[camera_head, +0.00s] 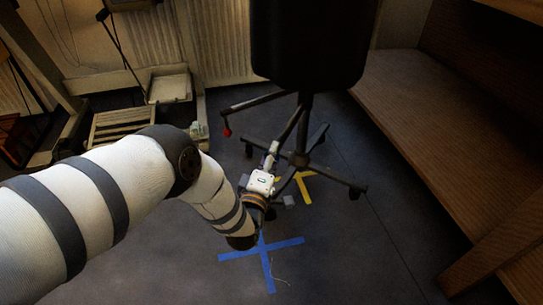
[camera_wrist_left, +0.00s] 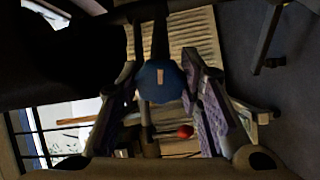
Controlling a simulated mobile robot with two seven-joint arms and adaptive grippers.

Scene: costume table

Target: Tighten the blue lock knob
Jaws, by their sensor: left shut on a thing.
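The blue lock knob (camera_wrist_left: 160,82) is a round blue ball with a small pale mark, in the middle of the left wrist view. My left gripper (camera_wrist_left: 165,105) has one purple-padded finger on each side of it and is shut on it. In the head view my left gripper (camera_head: 271,156) reaches in beside the column of a black office chair (camera_head: 308,45), under its seat or back. The blue knob is hidden there. My right gripper is not in view.
A red knob (camera_head: 227,131) sits on the end of a dark lever left of the chair column; the red knob also shows in the left wrist view (camera_wrist_left: 185,131). A wooden bench (camera_head: 440,130) stands at the right. Blue tape (camera_head: 264,254) marks open floor in front.

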